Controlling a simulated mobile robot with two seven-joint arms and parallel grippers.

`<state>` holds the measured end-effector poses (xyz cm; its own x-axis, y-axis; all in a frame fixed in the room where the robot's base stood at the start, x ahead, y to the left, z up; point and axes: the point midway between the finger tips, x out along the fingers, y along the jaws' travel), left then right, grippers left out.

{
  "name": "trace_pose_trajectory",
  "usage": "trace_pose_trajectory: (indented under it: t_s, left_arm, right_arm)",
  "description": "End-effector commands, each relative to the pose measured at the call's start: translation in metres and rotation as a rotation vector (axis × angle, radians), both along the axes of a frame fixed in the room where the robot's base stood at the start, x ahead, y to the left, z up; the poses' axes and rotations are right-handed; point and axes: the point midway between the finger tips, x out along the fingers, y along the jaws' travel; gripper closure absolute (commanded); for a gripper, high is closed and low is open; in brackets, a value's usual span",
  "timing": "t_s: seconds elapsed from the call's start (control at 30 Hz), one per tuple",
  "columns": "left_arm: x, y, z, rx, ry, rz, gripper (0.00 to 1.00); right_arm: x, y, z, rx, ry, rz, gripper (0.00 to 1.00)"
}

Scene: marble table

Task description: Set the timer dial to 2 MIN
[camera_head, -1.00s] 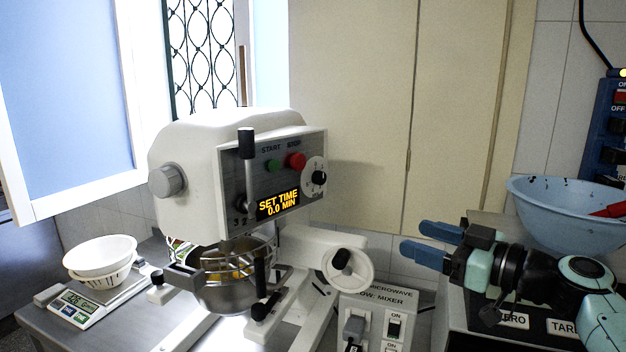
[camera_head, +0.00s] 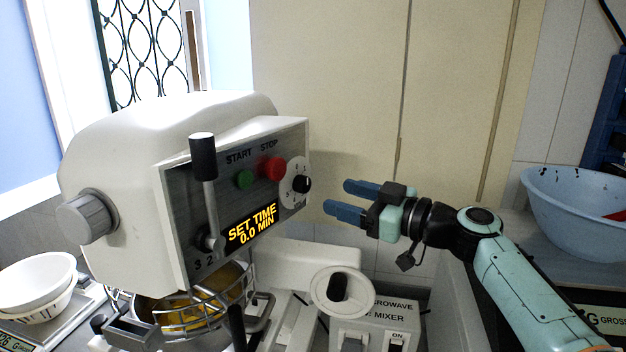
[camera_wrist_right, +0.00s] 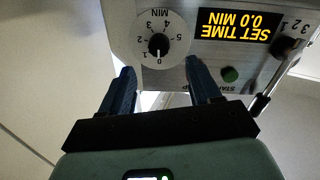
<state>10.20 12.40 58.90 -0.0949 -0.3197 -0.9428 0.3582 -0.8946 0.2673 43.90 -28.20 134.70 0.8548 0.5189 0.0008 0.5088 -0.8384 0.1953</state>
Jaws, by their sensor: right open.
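The white mixer (camera_head: 150,125) has a grey control panel facing right. Its timer dial (camera_head: 298,183) is a white disc with a black knob near the panel's right edge. The display (camera_head: 252,228) reads SET TIME 0.0 MIN. In the right wrist view the dial (camera_wrist_right: 158,42) appears upside down, marked 0 to 5 MIN, with its pointer near 0. My right gripper (camera_head: 346,202) is open and empty, its blue fingers pointing left, to the right of the dial and apart from it. In the right wrist view the open fingers (camera_wrist_right: 160,90) lie below the dial. My left gripper is out of view.
A green START button (camera_head: 244,179) and red STOP button (camera_head: 272,168) sit beside the dial. A black-handled lever (camera_head: 204,185) stands at the panel's left. A wire-guarded bowl (camera_head: 195,310) is below. A blue bowl (camera_head: 570,215) is at right, white bowls (camera_head: 38,285) at left.

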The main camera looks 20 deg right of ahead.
Motion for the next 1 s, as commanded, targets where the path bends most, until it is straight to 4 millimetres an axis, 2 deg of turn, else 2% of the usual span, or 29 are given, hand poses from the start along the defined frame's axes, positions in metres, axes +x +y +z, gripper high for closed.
trace_pose_trajectory:
  t_s: [0.03,0.1,0.33,0.5,0.77,0.8,0.97,1.0]
  left_arm:
    - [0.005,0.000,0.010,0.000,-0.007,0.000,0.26]
    - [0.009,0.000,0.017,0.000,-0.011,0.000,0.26]
    - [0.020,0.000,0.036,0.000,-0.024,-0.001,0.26]
    - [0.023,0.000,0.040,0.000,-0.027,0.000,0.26]
    - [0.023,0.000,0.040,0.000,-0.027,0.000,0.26]
    - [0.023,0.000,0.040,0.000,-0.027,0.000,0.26]
    - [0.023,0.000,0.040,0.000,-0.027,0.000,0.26]
    - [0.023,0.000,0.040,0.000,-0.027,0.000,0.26]
  right_arm:
    - [0.011,0.007,0.004,0.003,0.001,0.004,0.38]
    - [0.023,0.015,0.005,0.003,0.001,0.004,0.38]
    - [0.054,0.033,0.004,0.001,-0.001,0.002,0.38]
    - [0.063,0.038,0.002,0.001,-0.001,0.000,0.38]
    - [0.064,0.039,0.000,0.000,0.000,0.000,0.38]
    - [0.064,0.039,0.000,0.000,0.000,0.000,0.41]
    - [0.064,0.039,0.000,0.000,0.000,0.000,0.93]
    - [0.064,0.039,0.000,0.000,0.000,0.000,0.94]
